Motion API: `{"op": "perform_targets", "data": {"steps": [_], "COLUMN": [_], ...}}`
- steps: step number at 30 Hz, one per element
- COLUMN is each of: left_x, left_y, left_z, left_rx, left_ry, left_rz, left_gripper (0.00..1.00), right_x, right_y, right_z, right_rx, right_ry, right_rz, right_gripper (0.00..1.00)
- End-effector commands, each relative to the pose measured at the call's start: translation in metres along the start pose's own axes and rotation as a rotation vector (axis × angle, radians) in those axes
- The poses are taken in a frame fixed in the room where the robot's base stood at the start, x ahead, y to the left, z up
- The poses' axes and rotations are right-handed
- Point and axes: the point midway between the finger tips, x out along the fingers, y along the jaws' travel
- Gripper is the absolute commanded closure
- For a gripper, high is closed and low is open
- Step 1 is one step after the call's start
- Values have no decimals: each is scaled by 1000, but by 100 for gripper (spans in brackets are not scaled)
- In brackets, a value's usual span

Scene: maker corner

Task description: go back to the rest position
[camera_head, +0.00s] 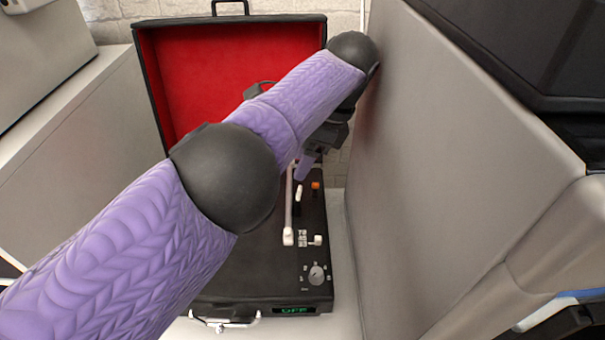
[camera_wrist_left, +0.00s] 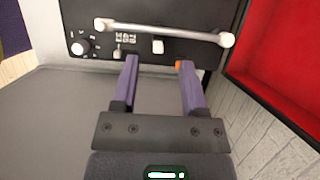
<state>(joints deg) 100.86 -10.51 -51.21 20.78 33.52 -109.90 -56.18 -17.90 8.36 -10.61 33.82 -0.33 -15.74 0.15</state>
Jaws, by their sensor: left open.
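My left arm crosses the head view from the lower left to the upper middle. My left gripper (camera_head: 306,168) hangs at its far end, over the right part of a black record player (camera_head: 262,262). In the left wrist view the gripper (camera_wrist_left: 157,66) is open with two purple fingers apart and nothing between them. The record player's controls and white tonearm (camera_wrist_left: 165,30) lie beyond the fingertips. The arm hides much of the player's deck in the head view. My right gripper is in neither view.
The player's red-lined lid (camera_head: 205,75) stands open behind the arm. A tall grey panel (camera_head: 450,160) rises close on the right, near the arm's far joint. A pale box-like cabinet (camera_head: 75,170) stands on the left. A small display (camera_head: 294,310) is on the player's front.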

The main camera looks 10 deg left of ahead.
Motion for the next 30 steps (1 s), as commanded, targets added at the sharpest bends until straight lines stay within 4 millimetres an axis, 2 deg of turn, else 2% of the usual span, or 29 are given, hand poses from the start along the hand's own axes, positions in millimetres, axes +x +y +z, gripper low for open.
{"op": "perform_targets", "data": {"steps": [2,7,20,23,27,30], "left_x": [-17,-32,-39,-76,-162,-200], "left_y": [0,0,1,4,14,19], "left_z": [6,12,15,29,63,78], "left_rx": [-2,1,0,-10,-31,-40], "left_ry": [1,0,0,6,18,23], "left_rz": [-2,2,-1,-28,-84,-107], "left_gripper": [44,44,44,44,44,44], "right_x": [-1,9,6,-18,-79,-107], "right_y": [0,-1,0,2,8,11], "right_z": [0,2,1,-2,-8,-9], "right_rx": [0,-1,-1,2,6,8], "right_ry": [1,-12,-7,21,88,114], "right_rz": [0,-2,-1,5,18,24], "right_gripper": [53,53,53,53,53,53]}}
